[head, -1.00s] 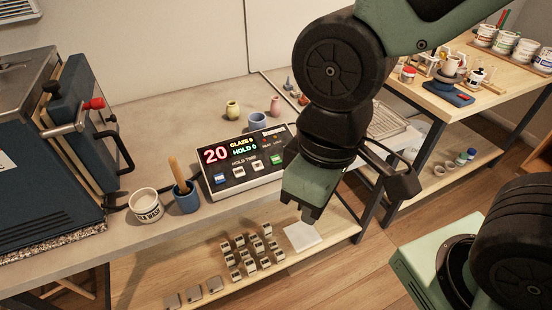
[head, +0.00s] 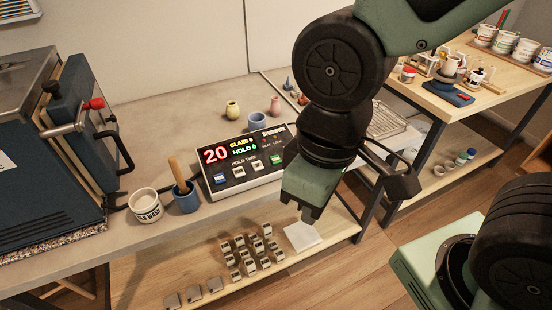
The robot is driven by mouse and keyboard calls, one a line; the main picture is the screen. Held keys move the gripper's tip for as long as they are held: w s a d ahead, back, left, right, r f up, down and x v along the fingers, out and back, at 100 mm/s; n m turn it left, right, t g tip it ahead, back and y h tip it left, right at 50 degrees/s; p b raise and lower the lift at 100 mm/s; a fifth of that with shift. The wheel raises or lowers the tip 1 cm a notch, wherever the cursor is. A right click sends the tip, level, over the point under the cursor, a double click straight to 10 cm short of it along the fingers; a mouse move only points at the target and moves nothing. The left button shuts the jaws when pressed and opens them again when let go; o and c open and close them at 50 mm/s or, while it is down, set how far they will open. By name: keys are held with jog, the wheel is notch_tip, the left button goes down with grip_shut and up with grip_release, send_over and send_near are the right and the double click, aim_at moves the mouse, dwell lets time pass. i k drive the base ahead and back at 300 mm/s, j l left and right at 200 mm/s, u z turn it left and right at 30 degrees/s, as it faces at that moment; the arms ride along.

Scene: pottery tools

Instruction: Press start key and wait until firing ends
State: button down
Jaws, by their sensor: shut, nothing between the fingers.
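The controller box (head: 243,160) sits on the grey bench, tilted slightly up to the left. Its display reads a red 20, with GLAZE and HOLD lines followed by small digits. Below are a blue key (head: 221,178), two white keys and a green key (head: 277,160); their labels are too small to read. The blue kiln (head: 50,150) stands at the left, its door with a red-tipped handle (head: 94,104). My gripper (head: 312,216) is shut and empty, pointing down, in the picture right of and below the controller, apart from the keys.
A white tub (head: 146,206) and a blue cup (head: 186,198) with a wooden tool stand left of the controller. Small vases (head: 233,110) stand behind it. A lower shelf (head: 150,272) holds several small blocks. A second table (head: 450,108) with pots is at the right.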

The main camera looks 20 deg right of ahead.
aim_at(275, 160)
jog(key=i+j, duration=0.1)
jog(key=j, duration=0.7)
jog(key=i+j, duration=0.1)
jog(key=j, duration=0.65)
jog(key=j+z, duration=0.25)
jog(key=z, duration=1.25)
